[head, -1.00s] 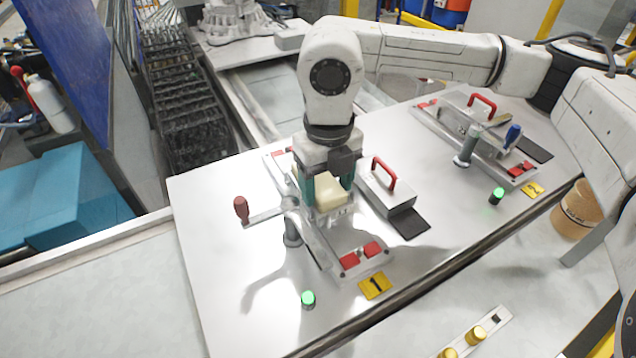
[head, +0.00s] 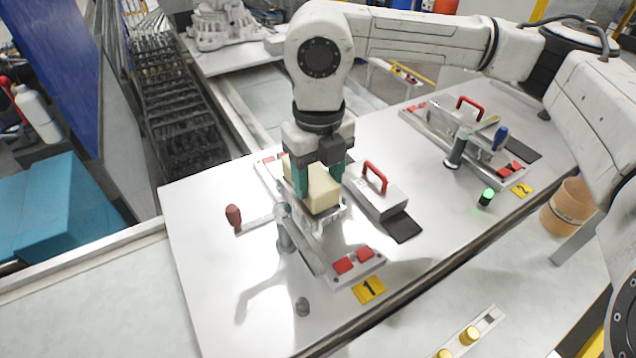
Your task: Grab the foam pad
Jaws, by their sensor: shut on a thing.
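The foam pad (head: 322,193) is a pale cream block in the head view, at the fixture marked 1. My gripper (head: 319,186) is over that fixture, pointing down, with its green fingers shut on the foam pad from either side. Part of the pad is hidden behind the fingers. The pad's lower end is close above the metal fixture (head: 358,266); I cannot tell whether they touch.
A block with a red handle (head: 375,178) stands just right of the gripper. A red-knobbed lever (head: 234,216) and a post (head: 285,236) are at the left. A second fixture (head: 470,140) is at the right.

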